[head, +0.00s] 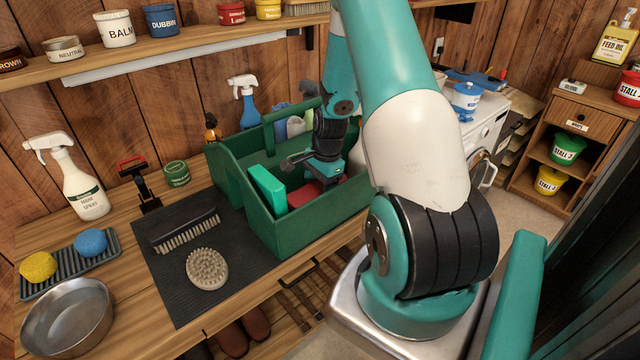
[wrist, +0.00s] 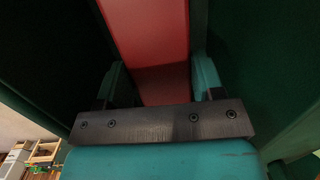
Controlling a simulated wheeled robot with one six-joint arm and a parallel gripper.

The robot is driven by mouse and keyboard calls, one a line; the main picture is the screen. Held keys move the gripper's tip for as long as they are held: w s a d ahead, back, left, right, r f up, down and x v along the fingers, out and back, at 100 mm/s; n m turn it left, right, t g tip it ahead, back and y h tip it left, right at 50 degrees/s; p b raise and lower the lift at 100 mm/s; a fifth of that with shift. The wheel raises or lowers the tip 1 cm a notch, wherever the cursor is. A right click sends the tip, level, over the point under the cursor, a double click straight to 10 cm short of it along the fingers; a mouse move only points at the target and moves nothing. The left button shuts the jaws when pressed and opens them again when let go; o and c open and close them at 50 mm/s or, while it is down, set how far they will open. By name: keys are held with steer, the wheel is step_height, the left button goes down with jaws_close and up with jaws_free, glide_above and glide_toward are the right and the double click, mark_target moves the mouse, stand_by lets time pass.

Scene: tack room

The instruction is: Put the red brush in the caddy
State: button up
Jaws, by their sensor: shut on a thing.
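The green caddy (head: 290,235) stands on the bench, with a raised handle bar across its middle. My gripper (head: 312,178) is down inside its near compartment. The red brush (head: 304,196) shows in the head view as a patch of red below the gripper, between the caddy walls. In the wrist view the red brush (wrist: 148,35) runs between my two fingers, which are shut on it. Dark green caddy walls rise on both sides there. The brush's underside is hidden, so I cannot tell whether it touches the caddy floor.
A bright green block (head: 268,190) stands in the caddy, left of the brush. Bottles (head: 293,124) show in the far compartment. A dark mat (head: 190,285) with a black brush (head: 184,222) and a round brush (head: 207,268) lies left of the caddy. A spray bottle (head: 75,180) stands further left.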

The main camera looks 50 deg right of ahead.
steer(key=o, duration=1.6)
steer(key=shift+o, duration=0.2)
